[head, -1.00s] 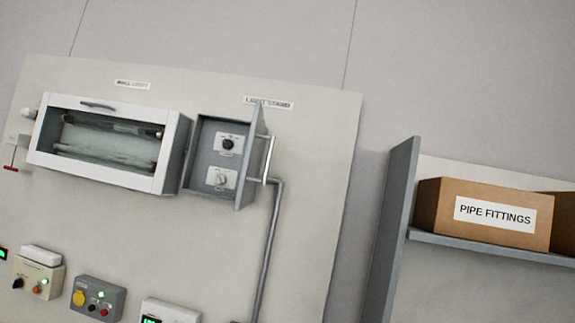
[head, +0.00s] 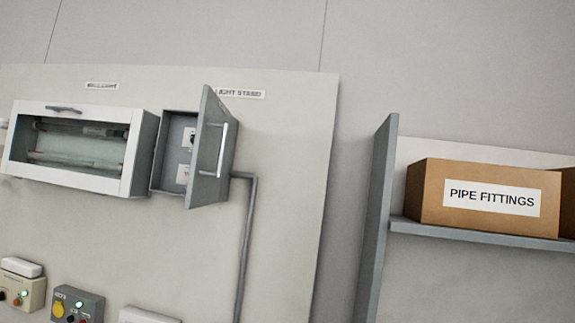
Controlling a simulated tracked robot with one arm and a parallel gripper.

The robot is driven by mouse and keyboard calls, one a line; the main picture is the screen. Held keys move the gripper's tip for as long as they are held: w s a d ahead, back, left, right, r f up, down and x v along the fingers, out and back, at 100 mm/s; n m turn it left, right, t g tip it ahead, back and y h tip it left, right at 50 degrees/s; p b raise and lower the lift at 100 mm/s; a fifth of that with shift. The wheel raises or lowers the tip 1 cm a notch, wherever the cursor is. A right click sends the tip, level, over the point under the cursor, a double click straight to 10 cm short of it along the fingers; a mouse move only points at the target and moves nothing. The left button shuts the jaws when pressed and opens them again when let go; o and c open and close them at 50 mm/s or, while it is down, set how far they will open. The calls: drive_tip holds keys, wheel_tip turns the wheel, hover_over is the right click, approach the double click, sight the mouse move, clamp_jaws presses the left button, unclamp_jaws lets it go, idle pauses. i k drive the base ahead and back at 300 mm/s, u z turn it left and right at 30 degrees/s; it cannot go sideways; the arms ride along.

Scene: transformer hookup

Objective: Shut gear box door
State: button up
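The grey gear box (head: 173,152) is mounted on the wall panel below the "LIGHT STAND" label, just right of a white-framed box. Its grey door (head: 211,148) is hinged on the right and stands open, swung out from the box, with a long pale bar handle (head: 223,150) on its outer face. The door hides part of the inside; edges of two white switch plates show behind it. My gripper is not in view.
A white-framed box with a glass front (head: 80,148) is left of the gear box. A grey pipe (head: 246,240) runs down below the door. Small control boxes (head: 75,303) sit lower left. A shelf (head: 480,233) with a "PIPE FITTINGS" carton (head: 485,197) is at right.

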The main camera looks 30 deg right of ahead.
sight(211, 138)
drive_tip(key=z, duration=0.5)
drive_tip(key=i, duration=1)
drive_tip(key=u, duration=0.05)
drive_tip(key=k, duration=0.55)
drive_tip(key=u, duration=0.75)
drive_tip(key=k, duration=0.8)
drive_tip(key=u, duration=0.75)
drive_tip(key=k, duration=0.45)
drive_tip(key=u, duration=0.3)
drive_tip(key=i, duration=1.1)
drive_tip(key=z, duration=1)
drive_tip(key=i, duration=0.95)
drive_tip(key=z, duration=0.7)
